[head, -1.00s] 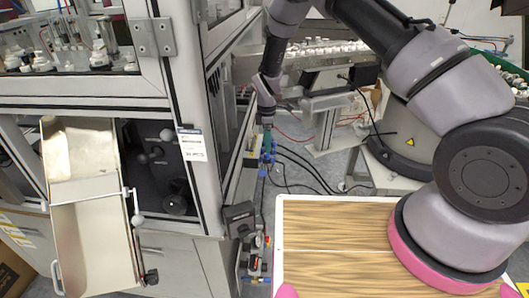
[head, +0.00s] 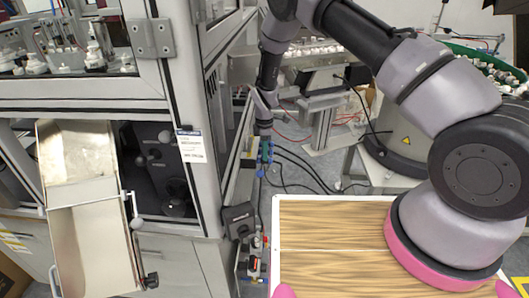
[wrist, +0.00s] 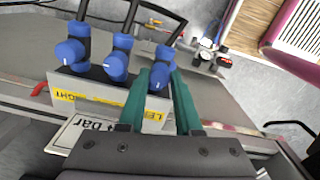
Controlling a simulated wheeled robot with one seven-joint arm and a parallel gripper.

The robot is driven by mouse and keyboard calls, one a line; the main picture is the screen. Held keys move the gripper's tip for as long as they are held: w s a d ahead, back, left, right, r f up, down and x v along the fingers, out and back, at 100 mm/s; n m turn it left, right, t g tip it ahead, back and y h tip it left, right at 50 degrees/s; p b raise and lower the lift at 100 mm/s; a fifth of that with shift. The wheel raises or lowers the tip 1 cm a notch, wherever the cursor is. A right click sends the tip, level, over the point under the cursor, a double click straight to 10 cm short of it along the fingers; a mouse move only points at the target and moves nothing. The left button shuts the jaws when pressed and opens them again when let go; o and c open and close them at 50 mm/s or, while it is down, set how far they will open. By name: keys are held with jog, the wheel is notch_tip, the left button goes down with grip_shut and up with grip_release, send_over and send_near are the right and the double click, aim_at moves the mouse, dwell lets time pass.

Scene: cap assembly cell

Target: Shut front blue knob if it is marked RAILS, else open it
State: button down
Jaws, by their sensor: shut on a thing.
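Three blue knobs show in a row in the wrist view: a left one (wrist: 70,52), a middle one (wrist: 117,64) and a right one (wrist: 161,72). The teal fingers of my gripper (wrist: 160,90) are shut on the right knob, one on each side. A yellow label below the left knob reads RIGHT (wrist: 62,96), upside down. A yellow label under the right knob (wrist: 153,119) shows "LE", partly hidden by a finger. No RAILS marking is legible. In the head view the blue knobs (head: 265,152) are small, and my gripper (head: 264,135) is at them.
A white plate reading "4 bar" (wrist: 78,137) lies beside the knobs. A gauge with fittings (wrist: 207,55) stands beyond them. The cabinet's corner post (head: 197,190) is left of my arm. Black hoses (head: 300,165) run right of the knobs. A wood-topped board (head: 330,235) is in front.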

jog(key=shift+m, duration=0.3)
jog(key=m, duration=0.3)
jog(key=shift+m, duration=0.3)
jog(key=m, duration=0.4)
jog(key=shift+m, duration=0.3)
jog(key=m, duration=0.4)
jog(key=shift+m, duration=2.5)
jog(key=c, duration=0.6)
grip_release()
